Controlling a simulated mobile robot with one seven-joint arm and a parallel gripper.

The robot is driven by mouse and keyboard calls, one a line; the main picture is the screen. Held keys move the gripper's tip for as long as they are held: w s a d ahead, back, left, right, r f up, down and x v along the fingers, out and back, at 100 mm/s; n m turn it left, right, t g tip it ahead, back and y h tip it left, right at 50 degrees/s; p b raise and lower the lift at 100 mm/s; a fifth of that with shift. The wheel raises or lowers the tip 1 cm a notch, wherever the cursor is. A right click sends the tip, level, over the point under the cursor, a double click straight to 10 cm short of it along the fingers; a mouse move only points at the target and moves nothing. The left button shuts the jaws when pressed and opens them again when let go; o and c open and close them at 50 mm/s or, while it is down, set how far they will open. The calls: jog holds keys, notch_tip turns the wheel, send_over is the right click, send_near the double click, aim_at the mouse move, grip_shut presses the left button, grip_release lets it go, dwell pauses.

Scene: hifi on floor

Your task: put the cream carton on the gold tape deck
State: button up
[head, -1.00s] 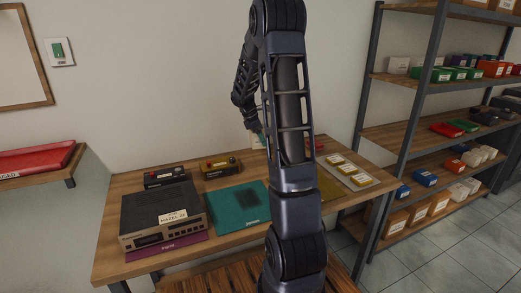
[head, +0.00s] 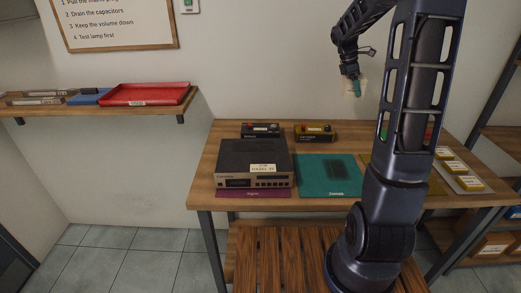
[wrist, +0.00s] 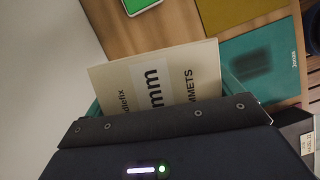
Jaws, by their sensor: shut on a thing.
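My gripper (head: 354,78) is shut on the cream carton (wrist: 200,72), whose printed face with "mm" shows in the wrist view. In the head view the carton (head: 349,89) is pale against the wall, held above the back of the bench and apart from it. A small gold unit with a red knob (head: 315,133) stands at the back of the bench, left of and below my gripper. A larger dark hi-fi unit with a paler front (head: 254,161) sits on a purple mat. I cannot tell for sure which is the gold tape deck.
A small black unit (head: 260,130) stands left of the gold one. A teal mat (head: 315,178) with a dark patch is otherwise bare. A gold mat (head: 436,184) is partly behind my arm. A white tray with yellow pieces (head: 457,171) is at right. A wall shelf holds a red tray (head: 150,94).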

jog(key=s+a+r, duration=0.2)
jog(key=s+a, duration=0.1)
jog(key=a, duration=1)
notch_tip(320, 180, up, 5)
jog(key=n, duration=0.2)
send_over(261, 154)
jog(key=a, duration=0.2)
jog(key=shift+t, duration=0.4)
notch_tip(261, 154, down, 20)
jog(key=shift+r, duration=0.1)
jog(key=o, duration=0.8)
jog(key=shift+c, duration=0.2)
